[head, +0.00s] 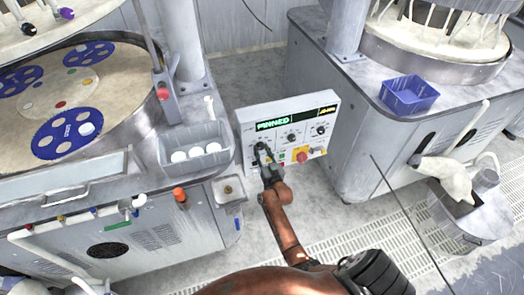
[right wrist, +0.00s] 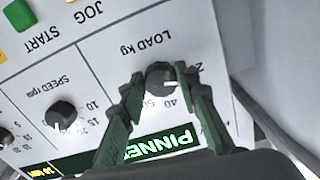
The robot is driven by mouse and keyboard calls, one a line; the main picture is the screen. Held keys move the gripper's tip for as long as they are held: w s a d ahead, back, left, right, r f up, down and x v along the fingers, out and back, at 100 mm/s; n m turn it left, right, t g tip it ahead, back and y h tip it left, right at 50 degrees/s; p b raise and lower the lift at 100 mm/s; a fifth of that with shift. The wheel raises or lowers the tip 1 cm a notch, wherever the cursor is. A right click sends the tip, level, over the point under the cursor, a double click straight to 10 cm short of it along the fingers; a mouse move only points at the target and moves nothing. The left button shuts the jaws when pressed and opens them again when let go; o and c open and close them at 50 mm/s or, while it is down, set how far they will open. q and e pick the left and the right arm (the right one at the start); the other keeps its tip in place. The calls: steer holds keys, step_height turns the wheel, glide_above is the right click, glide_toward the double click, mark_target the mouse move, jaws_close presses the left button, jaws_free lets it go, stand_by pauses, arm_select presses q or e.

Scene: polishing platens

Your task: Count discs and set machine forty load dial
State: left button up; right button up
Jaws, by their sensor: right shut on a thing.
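In the right wrist view the panel is upside down, and my right gripper (right wrist: 164,88) is shut on the dark load dial (right wrist: 159,73), labelled LOAD kg, one finger on each side. A 40 shows near the dial; its exact setting is unclear. White discs (head: 196,151) lie in a grey tray (head: 166,152). Blue carriers (head: 66,136) lie on the left platen (head: 25,110), with a white disc on one. My left gripper is not in view.
The panel also bears a speed dial (right wrist: 61,115), a red button (head: 301,154) and other buttons. A blue bin (head: 408,95) stands on the right machine (head: 361,110). A grey bin (head: 468,210) with a white cloth is at the right. Wet floor lies between the machines.

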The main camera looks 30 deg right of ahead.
steer(key=m+p, duration=0.1)
steer(key=m, duration=0.5)
stand_by(0.6)
steer(key=shift+a, duration=0.1)
steer(key=o, duration=1.2)
steer(key=shift+c, duration=0.2)
steer(key=v, duration=1.2)
